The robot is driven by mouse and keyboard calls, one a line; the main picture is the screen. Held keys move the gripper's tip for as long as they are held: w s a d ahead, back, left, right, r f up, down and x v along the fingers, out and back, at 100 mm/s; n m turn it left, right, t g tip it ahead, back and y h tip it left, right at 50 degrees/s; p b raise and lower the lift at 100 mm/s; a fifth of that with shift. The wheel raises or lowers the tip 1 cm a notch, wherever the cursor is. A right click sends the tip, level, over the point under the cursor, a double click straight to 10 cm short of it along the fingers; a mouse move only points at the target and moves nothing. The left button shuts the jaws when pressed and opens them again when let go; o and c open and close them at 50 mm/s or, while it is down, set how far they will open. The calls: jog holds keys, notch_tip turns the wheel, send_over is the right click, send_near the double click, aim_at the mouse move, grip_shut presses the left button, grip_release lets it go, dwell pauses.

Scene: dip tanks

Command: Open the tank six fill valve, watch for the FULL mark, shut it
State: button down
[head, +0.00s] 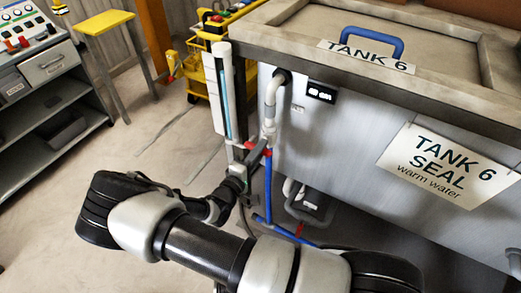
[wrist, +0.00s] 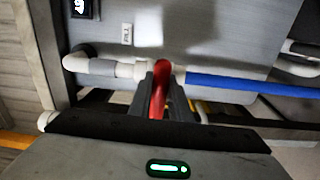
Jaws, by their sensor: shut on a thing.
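Tank 6 (head: 345,130) is a grey metal tank with a "TANK 6 SEAL warm water" sign (head: 447,166). A fill pipe (head: 271,100) runs down its front left, turning blue below. In the wrist view, the red valve handle (wrist: 160,82) sits between my gripper's fingers (wrist: 160,100), in front of the grey-to-blue pipe joint. My gripper (head: 260,152) is shut on this handle; the handle is mostly hidden in the head view. I cannot tell how far the valve is turned. An upright gauge (head: 226,92) with a bluish strip stands left of the pipe; no FULL mark is readable.
Tank 6 has a lid with a blue handle (head: 366,40). A small black display (head: 321,92) is on its front. A yellow cart (head: 205,65), yellow stool (head: 103,22) and control-panel bench (head: 45,70) stand behind left. The floor at left is mostly clear.

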jog(key=c, duration=1.6)
grip_release()
jog(key=shift+c, duration=0.2)
jog(key=p+v, duration=0.1)
jog(key=v, duration=1.6)
jog(key=shift+s, duration=0.25)
jog(key=shift+a, duration=0.1)
